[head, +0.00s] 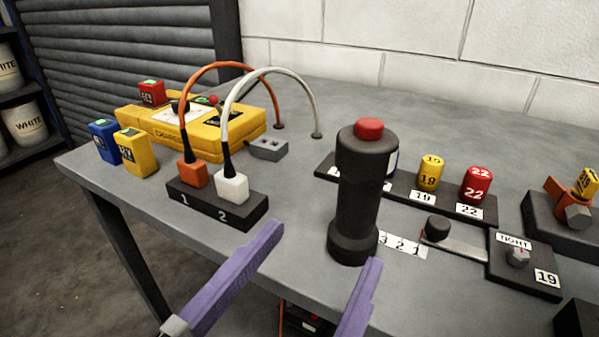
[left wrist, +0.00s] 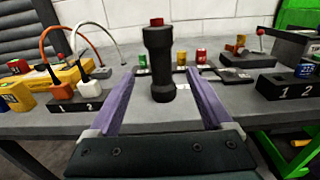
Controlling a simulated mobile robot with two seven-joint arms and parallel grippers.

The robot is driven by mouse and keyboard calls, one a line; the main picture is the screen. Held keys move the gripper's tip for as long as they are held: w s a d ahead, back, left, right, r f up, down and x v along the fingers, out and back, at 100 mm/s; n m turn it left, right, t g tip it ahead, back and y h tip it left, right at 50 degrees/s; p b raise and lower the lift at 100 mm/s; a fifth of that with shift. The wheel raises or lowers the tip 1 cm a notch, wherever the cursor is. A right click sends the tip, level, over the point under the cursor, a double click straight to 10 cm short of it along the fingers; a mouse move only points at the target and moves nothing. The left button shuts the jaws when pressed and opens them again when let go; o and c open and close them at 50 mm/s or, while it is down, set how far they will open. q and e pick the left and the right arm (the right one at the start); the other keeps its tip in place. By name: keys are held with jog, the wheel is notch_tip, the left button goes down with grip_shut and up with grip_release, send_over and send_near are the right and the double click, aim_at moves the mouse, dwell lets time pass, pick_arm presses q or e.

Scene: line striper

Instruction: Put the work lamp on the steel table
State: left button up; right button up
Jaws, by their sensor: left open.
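The work lamp (head: 360,195) is a dark cylinder with a wide foot, a thicker head and a red cap. It stands upright on the grey steel table (head: 300,270), near the front edge. In the left wrist view the lamp (left wrist: 161,65) appears between the two fingers. My left gripper (head: 327,245) has purple fingers and is open and empty. Its fingertips are at the front of the table, one on each side of the lamp's line, with no visible contact. It also shows in the left wrist view (left wrist: 160,72). My right gripper is not in view.
Left of the lamp are a black block (head: 217,203) with orange and white plugs, and a yellow charger (head: 205,125). Behind and right are a rack with yellow and red sockets (head: 476,184) and a block marked TIGHT (head: 525,270). Little free room surrounds the lamp.

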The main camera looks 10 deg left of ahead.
pick_arm(q)
jog(key=s+f+m+g+h, duration=0.2)
jog(key=m+g, duration=0.2)
jog(key=m, duration=0.8)
jog(key=s+f+m+g+h, duration=0.15)
jog(key=m+g, duration=0.25)
jog(key=m, duration=0.8)
jog(key=s+a+f+m+g+y, duration=0.2)
jog(key=s+a+m+y, duration=0.2)
jog(key=a, duration=0.3)
jog(key=s+a+f+m+g+y, duration=0.3)
jog(key=a+m, duration=0.3)
jog(key=a, duration=0.2)
jog(key=shift+s+f+m+g+y, duration=0.25)
jog(key=shift+s+y, duration=0.2)
jog(key=shift+y, duration=0.3)
